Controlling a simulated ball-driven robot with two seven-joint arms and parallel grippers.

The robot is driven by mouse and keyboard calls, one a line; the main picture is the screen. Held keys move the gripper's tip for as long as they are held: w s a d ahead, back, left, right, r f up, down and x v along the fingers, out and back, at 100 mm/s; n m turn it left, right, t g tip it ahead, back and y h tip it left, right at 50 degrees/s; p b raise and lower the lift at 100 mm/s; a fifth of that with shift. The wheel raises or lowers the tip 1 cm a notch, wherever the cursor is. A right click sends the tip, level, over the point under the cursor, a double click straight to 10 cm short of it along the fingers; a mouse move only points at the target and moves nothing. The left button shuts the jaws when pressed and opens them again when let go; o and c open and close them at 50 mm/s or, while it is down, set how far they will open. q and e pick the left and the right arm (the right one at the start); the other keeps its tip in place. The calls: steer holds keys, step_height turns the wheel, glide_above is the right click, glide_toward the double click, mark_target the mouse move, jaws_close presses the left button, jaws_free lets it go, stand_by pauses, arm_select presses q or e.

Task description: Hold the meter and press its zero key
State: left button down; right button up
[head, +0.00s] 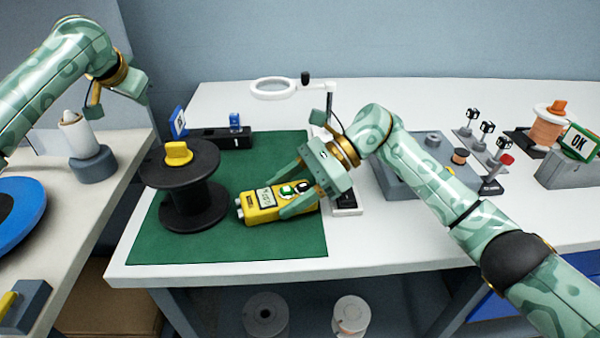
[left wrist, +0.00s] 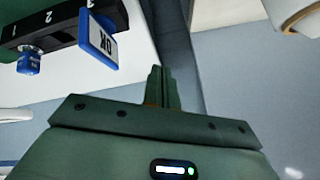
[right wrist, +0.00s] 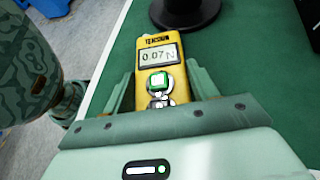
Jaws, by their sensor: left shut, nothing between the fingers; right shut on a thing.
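The yellow tension meter (head: 262,206) lies on the green mat, right of a black spool. In the right wrist view the meter (right wrist: 148,98) shows its display (right wrist: 160,54) reading 0.07 N. A green key (right wrist: 158,82) is below the display, with light and dark parts lower down partly hidden by my gripper. My right gripper (head: 290,190) is shut on the meter, one finger along each side.
The black spool (head: 186,200) with a yellow knob stands close left of the meter. Behind are a black numbered rack (head: 212,140) and a magnifier ring (head: 272,88). A grey pulley plate (head: 425,165) is at right. The mat's front is clear.

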arm_select(q)
steer(key=s+d+r+m+g+h, duration=0.1)
steer(key=s+d+m, duration=0.15)
steer(key=d, duration=0.55)
steer(key=s+d+m+g+h, duration=0.2)
steer(key=s+d, duration=0.1)
steer(key=d, duration=0.4)
arm_select(e)
steer(key=shift+f, duration=0.1)
arm_select(q)
step_height(320, 180, up, 2)
steer(key=m+g, duration=0.5)
steer(key=m, duration=0.4)
glide_above(300, 189)
steer(key=a, duration=0.3)
steer(key=shift+s+d+r+n+h, duration=0.1)
steer(key=shift+r+n+h, duration=0.1)
steer(key=shift+n+h, duration=0.1)
steer(key=x, duration=1)
